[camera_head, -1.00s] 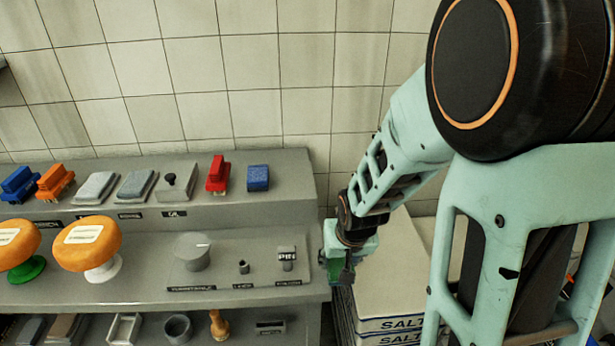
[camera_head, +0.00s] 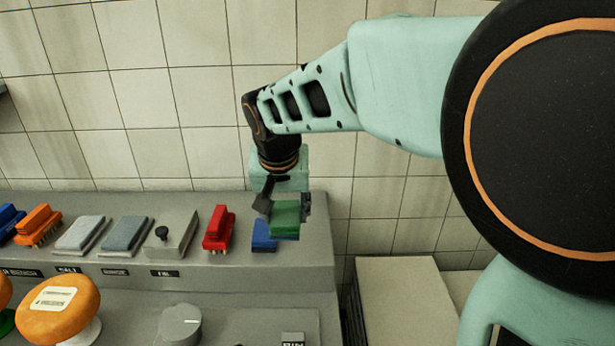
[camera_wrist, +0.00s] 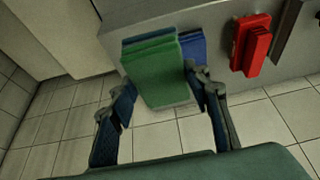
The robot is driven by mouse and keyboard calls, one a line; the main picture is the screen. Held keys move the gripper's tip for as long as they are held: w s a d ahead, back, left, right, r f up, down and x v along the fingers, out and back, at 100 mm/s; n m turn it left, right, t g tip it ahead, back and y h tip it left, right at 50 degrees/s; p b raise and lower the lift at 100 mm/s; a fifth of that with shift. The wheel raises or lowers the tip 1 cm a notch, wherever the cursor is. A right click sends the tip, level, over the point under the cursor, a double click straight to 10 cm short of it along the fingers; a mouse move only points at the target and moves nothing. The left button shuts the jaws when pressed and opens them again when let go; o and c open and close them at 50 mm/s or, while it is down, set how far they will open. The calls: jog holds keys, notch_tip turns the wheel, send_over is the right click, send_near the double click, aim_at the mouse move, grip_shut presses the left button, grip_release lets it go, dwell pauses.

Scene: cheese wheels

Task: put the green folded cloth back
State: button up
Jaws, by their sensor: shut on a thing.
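My gripper (camera_head: 285,206) is shut on the green folded cloth (camera_head: 286,222), with one finger on each side of it. The cloth hangs below the gripper near the right end of the top shelf (camera_head: 315,262). In the wrist view the green cloth (camera_wrist: 158,78) lies between the fingers. The blue folded cloth (camera_head: 262,238) is on the top shelf, partly hidden behind the green one; it also shows in the wrist view (camera_wrist: 193,47). Whether the two cloths touch, I cannot tell.
A red brush (camera_head: 218,230) stands left of the blue cloth. The tiled wall is close behind.

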aim_at(299, 205)
jog(key=w+d, duration=0.1)
jog(key=w+d+f, duration=0.1)
jog(key=w+f, duration=0.1)
jog(key=shift+w+d+p, duration=0.35)
jog(key=shift+d+p, duration=0.05)
jog(key=w+f, duration=0.1)
jog(key=w+d+f, duration=0.1)
jog(key=f, duration=0.1)
jog(key=w+d+f, duration=0.1)
jog(key=f, duration=0.1)
jog(key=shift+w+d+f+p, duration=0.2)
jog(key=shift+w+p, duration=0.1)
jog(key=shift+w, duration=0.1)
jog(key=f, duration=0.3)
jog(key=shift+w+d+f, duration=0.1)
jog(key=shift+w+d, duration=0.15)
jog(key=shift+w, duration=0.05)
jog(key=shift+f, duration=0.3)
jog(key=shift+f, duration=0.15)
jog(key=o, duration=1)
jog(key=shift+o, duration=0.2)
